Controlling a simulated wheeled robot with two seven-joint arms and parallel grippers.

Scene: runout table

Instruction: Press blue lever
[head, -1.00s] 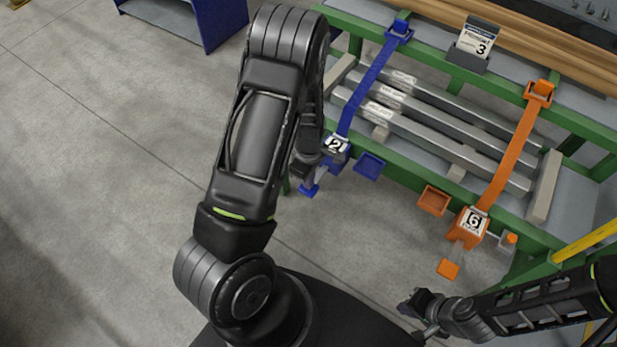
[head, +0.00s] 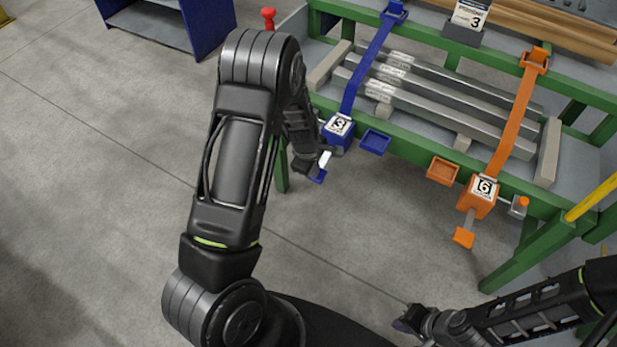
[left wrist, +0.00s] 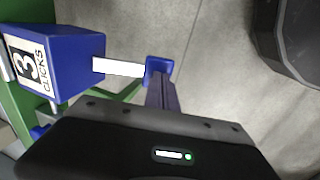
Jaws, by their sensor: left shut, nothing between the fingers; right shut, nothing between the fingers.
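The blue ratchet box (head: 338,133) sits on the near green rail at the lower end of a blue strap. Its label reads 3, and "3 CLICKS" shows on the box in the left wrist view (left wrist: 62,62). The blue lever has a pale stem (left wrist: 118,67) and a blue end pad (left wrist: 159,66); the pad (head: 319,177) is partly hidden in the head view. My left gripper (head: 314,167) is shut and empty, its fingertips at the pad; I cannot tell whether they touch. My right gripper (head: 408,322) is shut and empty, low and away from the table.
An orange ratchet box (head: 479,198) labelled 6 has its own orange lever pad (head: 464,238). A blue tray (head: 375,142) and an orange tray (head: 443,171) hang on the green rail (head: 408,158). Strapped grey bars (head: 450,110) lie behind. The floor in front is clear.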

